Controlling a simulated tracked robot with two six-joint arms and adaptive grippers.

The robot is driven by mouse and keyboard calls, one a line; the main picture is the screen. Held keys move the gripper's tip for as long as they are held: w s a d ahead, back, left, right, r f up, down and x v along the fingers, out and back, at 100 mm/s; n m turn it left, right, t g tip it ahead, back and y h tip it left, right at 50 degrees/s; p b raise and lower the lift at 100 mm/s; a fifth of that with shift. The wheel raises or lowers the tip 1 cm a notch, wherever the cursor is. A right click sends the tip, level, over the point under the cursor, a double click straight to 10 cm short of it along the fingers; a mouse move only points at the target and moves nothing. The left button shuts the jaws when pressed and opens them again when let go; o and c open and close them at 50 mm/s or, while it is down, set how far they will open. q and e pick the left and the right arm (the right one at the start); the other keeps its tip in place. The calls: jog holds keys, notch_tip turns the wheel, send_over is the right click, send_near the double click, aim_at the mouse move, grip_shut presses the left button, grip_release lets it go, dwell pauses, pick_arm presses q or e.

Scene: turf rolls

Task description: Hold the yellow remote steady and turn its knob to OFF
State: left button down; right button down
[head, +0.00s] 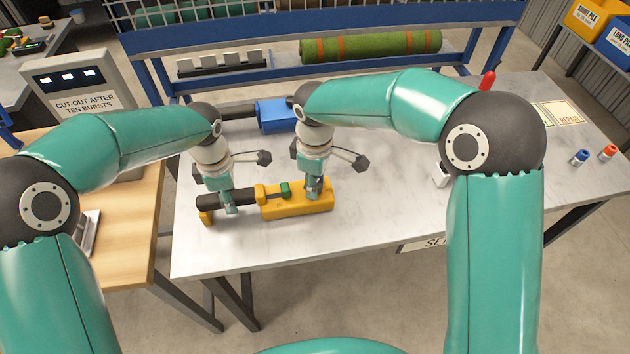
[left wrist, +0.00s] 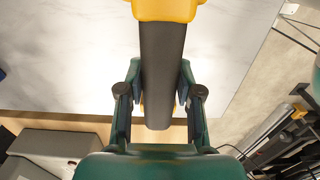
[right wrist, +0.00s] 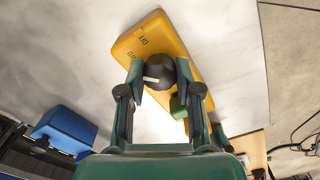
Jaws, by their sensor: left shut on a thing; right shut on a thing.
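The yellow remote (head: 285,206) lies on the grey table with its dark grip (head: 211,201) to the left; the grip also shows in the left wrist view (left wrist: 162,65). My left gripper (head: 229,203) is shut on the grip, one finger on each side. My right gripper (head: 314,188) is shut on the black knob (right wrist: 160,68) at the remote's right end. The knob's white pointer mark faces left in the right wrist view. Small dark markings (right wrist: 142,42) are beside the knob; I cannot tell which the pointer meets. A green button (head: 285,189) is between the grippers.
A blue object (head: 276,116) lies behind my grippers on the table. A grey box with a cut-out notice (head: 88,103) stands at the left. Blue and red small items (head: 581,157) are at the far right. The table front is clear.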

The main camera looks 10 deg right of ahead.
pick_arm(q)
jog(key=shift+s+f, duration=0.1)
jog(key=shift+f, duration=0.05)
pick_arm(e)
jog(key=shift+m, duration=0.3)
jog(key=m, duration=0.8)
jog(key=shift+m, duration=0.3)
jog(key=c, duration=0.8)
grip_release()
